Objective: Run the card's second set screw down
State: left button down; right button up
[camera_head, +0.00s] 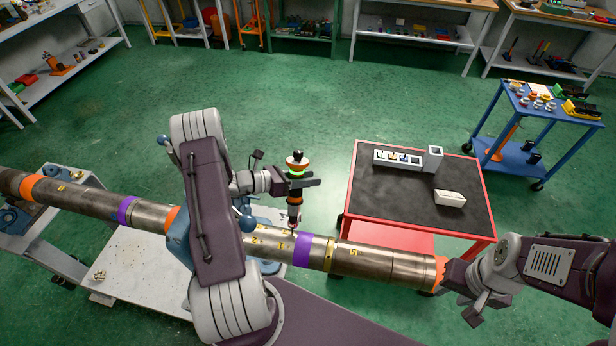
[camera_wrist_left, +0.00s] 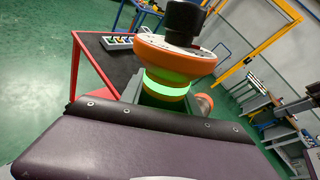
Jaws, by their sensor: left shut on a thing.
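My left gripper (camera_head: 302,183) is shut on an upright driver tool (camera_head: 296,168) with an orange collar, a black top and a glowing green ring. The tool's lower end points down at the pipe (camera_head: 365,259); I cannot tell whether it touches a screw there. The left wrist view also shows the tool (camera_wrist_left: 176,62), rising above the gripper. Yellow figures mark the pipe near the tool and purple band (camera_head: 303,250). The set screws are too small to make out. No card is clearly readable. My right gripper (camera_head: 462,290) is at the pipe's orange right end; its fingers are unclear.
A red table (camera_head: 395,212) behind the pipe bears a white rack (camera_head: 397,160), a small grey holder (camera_head: 433,158) and a white block (camera_head: 450,198). A blue cart (camera_head: 513,158) stands at the right. A white bench (camera_head: 150,268) lies under the pipe. Green floor is clear behind.

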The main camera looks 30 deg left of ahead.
pick_arm(q)
jog(key=shift+s+d+f+b, duration=0.1)
jog(key=shift+s+f+b, duration=0.1)
jog(key=shift+f+b, duration=0.2)
dwell(2.4)
jog(key=shift+w+r, duration=0.1)
jog(key=r+p, duration=0.1)
jog(key=w+r+p, duration=0.1)
jog(key=r, duration=0.1)
jog(key=w+r+p, duration=0.1)
jog(key=shift+a+r, duration=0.3)
dwell(0.5)
